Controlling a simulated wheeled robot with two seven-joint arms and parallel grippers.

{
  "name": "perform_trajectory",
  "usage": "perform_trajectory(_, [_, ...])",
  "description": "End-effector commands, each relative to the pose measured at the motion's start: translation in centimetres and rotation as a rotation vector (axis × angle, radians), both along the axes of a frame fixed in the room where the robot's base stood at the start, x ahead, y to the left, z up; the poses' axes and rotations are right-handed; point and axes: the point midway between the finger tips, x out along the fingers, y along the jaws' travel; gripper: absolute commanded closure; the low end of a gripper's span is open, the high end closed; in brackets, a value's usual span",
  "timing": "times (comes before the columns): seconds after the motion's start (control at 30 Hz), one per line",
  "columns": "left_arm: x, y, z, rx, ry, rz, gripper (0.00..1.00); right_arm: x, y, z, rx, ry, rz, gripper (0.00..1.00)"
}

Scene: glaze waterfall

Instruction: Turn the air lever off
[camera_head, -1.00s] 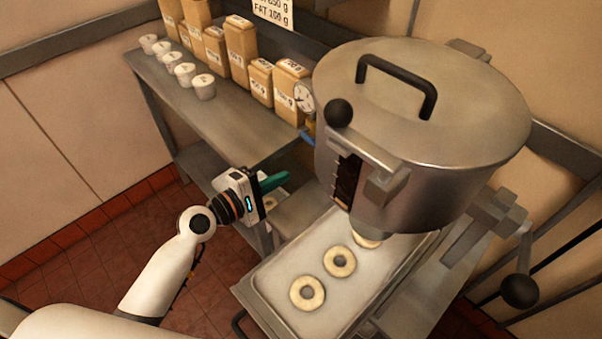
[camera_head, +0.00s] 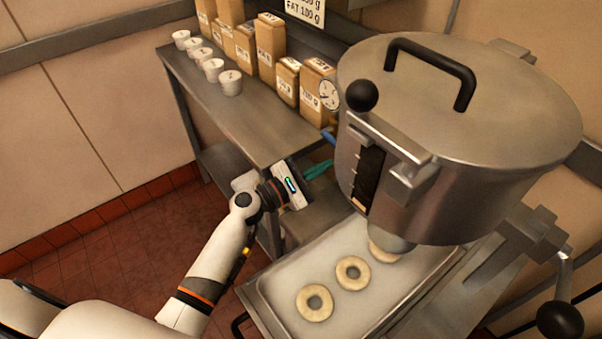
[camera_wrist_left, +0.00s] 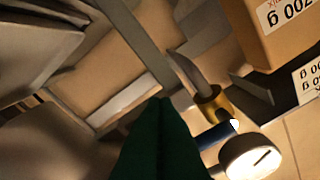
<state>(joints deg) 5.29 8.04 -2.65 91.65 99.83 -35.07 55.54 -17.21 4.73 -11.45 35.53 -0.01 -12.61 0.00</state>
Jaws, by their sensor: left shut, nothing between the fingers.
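The blue air lever (camera_head: 332,140) shows as a small piece below the round gauge (camera_head: 330,94), beside the hopper; most of it is hidden. In the left wrist view the blue lever (camera_wrist_left: 217,134) lies between a brass valve body (camera_wrist_left: 208,103) and the gauge (camera_wrist_left: 250,156). My left gripper (camera_head: 322,169) is below the lever in the head view, with its green fingers pointing right. My right gripper is not in view.
The large steel hopper (camera_head: 460,110) stands right of my left gripper. Below it is a tray (camera_head: 270,283) with dough rings (camera_head: 314,302). A steel shelf (camera_head: 215,110) holds paper bags (camera_head: 270,45) and small cups (camera_head: 231,82). Open floor lies at the left.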

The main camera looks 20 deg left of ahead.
Motion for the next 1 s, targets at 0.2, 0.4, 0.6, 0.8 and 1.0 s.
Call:
perform_trajectory(0.2, [-0.9, -1.6, 2.8, 0.001, 0.001, 0.0, 1.0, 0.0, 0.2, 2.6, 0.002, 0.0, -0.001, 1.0])
perform_trajectory(0.4, [-1.1, -2.1, 3.1, 0.002, 0.001, 0.001, 1.0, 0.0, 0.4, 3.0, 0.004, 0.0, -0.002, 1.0])
perform_trajectory(0.6, [-1.1, -2.1, 3.1, 0.002, 0.001, 0.001, 1.0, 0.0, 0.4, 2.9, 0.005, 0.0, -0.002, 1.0])
perform_trajectory(0.8, [-1.2, -2.3, 3.8, -0.022, 0.016, 0.0, 1.0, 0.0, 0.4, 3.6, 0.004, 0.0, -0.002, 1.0])
perform_trajectory(1.0, [-1.4, -2.8, 4.5, -0.072, 0.046, -0.002, 1.0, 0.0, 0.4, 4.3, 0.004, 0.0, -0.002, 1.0])
